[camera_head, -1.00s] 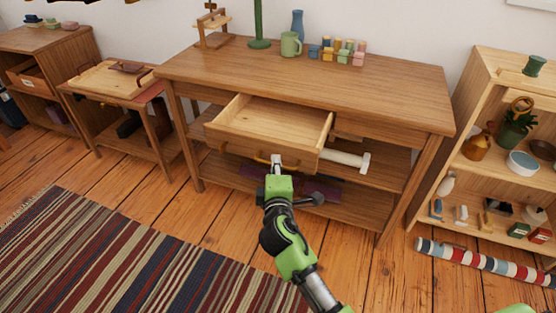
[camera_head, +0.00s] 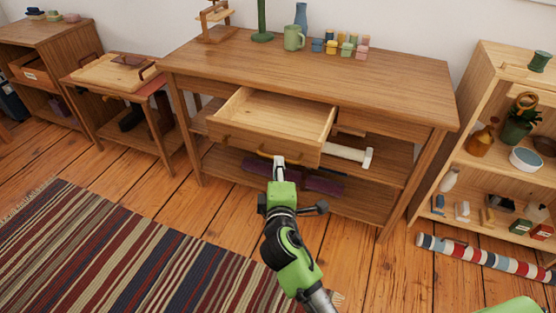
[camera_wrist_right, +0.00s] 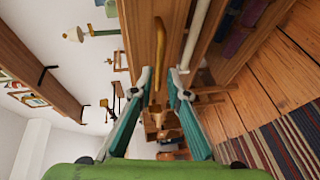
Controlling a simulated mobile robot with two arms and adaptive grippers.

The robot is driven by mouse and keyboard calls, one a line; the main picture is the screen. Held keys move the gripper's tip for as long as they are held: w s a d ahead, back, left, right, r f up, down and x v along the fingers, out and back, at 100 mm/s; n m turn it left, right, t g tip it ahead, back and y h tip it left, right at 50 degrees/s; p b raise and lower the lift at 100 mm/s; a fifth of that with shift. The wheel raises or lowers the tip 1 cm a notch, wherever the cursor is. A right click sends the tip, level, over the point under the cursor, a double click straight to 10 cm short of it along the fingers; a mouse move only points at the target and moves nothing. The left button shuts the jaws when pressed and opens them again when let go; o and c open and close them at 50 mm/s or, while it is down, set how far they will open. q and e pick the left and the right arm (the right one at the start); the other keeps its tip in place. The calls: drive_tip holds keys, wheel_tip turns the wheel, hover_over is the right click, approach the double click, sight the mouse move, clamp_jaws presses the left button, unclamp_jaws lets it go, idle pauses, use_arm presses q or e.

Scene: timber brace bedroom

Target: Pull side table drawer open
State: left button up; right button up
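The wooden side table (camera_head: 330,75) has its drawer (camera_head: 275,112) pulled well out, and the drawer is empty. My right gripper (camera_head: 279,160) is at this handle. In the right wrist view, the fingers (camera_wrist_right: 160,77) are apart, with the handle (camera_wrist_right: 159,45) showing between or just beyond the tips and a gap on each side. Contact cannot be made out. My left gripper is not in view.
A green mug (camera_head: 293,38), a blue vase (camera_head: 301,16) and small coloured blocks (camera_head: 340,45) stand on the tabletop. An open shelf (camera_head: 470,158) stands at the right. A striped rug (camera_head: 130,250) covers the left floor.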

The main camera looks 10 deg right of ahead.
drive_tip(key=v, duration=0.7)
drive_tip(key=shift+s, duration=0.1)
